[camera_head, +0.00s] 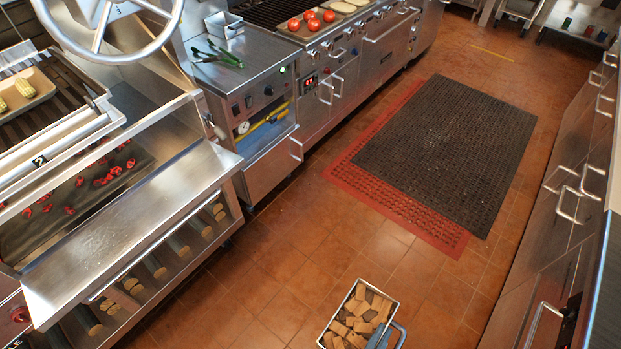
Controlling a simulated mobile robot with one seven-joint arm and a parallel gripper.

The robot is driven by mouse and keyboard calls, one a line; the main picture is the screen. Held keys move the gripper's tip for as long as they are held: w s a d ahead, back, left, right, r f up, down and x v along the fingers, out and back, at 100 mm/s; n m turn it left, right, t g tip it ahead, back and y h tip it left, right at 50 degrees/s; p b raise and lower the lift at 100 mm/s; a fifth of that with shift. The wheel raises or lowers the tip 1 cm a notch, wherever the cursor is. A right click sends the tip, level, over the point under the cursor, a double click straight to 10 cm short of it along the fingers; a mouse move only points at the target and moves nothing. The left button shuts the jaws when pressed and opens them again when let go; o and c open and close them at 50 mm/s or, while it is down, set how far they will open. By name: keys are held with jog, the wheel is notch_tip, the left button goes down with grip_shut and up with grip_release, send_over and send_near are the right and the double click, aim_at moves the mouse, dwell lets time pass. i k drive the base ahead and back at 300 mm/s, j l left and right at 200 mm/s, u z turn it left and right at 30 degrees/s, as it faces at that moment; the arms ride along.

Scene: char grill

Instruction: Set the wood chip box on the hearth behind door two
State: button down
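The wood chip box (352,298) is an open metal box full of brown wood chunks, at the bottom centre. Blue-grey fingers of my gripper (388,336) straddle its right wall, one inside and one outside, and appear shut on it; the lower part is cut off by the frame. The hearth (40,235) is a dark bed with scattered red embers inside the grill at the left. A plate marked 2 (39,160) sits on the grill frame above the opening. The opening shows no closed door; a broad steel panel (130,235) lies in front of it.
Split logs (155,265) lie under the steel panel. A handwheel (98,40) hangs above the grill. Black and red mats (440,150) cover the floor. Cabinets with handles (560,210) line the right. Tiled floor between is clear.

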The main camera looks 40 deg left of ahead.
aim_at(83, 193)
jog(key=u, duration=1.45)
jog(key=i+j+u, duration=0.15)
jog(key=i+u, duration=0.5)
jog(key=u, duration=0.25)
jog(key=i+l, duration=0.1)
jog(key=i, duration=0.75)
